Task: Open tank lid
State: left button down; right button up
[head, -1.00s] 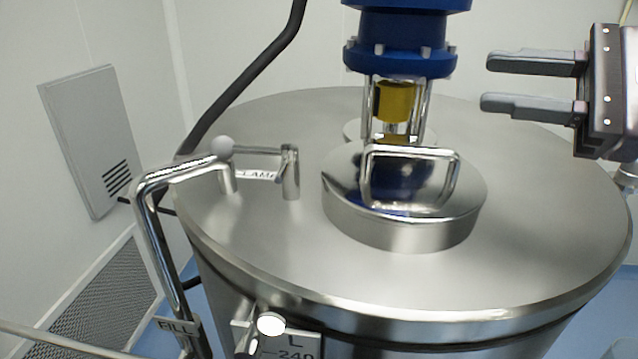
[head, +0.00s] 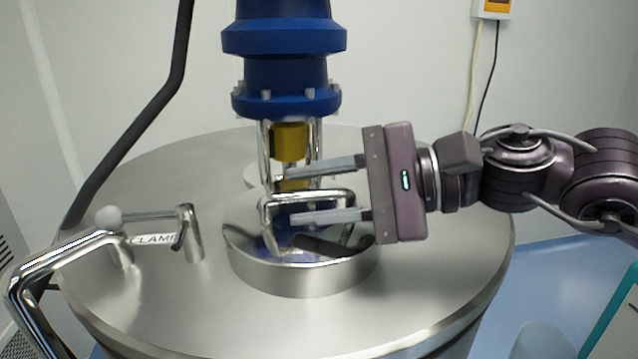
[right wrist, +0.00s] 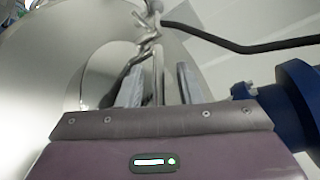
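The tank lid (head: 300,279) is a round, shiny steel cover, seated flat on the tank top (head: 440,270). Its bent-bar handle (head: 266,218) stands up from it. My right gripper (head: 284,198) reaches in from the right over the lid. It is open, with one finger above and one below the handle's top bar in the head view. In the right wrist view the handle (right wrist: 158,72) shows between the two fingers (right wrist: 160,85), with a gap visible on each side. Part of the handle's right side is hidden by the gripper. My left gripper is not in view.
A blue motor housing (head: 285,55) with a yellow coupling (head: 292,142) stands just behind the lid. A clamp lever (head: 150,216) with a white ball is left of the lid. A bent steel pipe (head: 45,260) rises at the left front. A black cable (head: 150,115) runs behind.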

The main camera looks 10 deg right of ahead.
jog(key=shift+d, duration=0.45)
jog(key=shift+w+d, duration=0.15)
jog(key=shift+d, duration=0.05)
jog(key=shift+c, duration=1.6)
jog(key=shift+a, duration=0.1)
grip_shut()
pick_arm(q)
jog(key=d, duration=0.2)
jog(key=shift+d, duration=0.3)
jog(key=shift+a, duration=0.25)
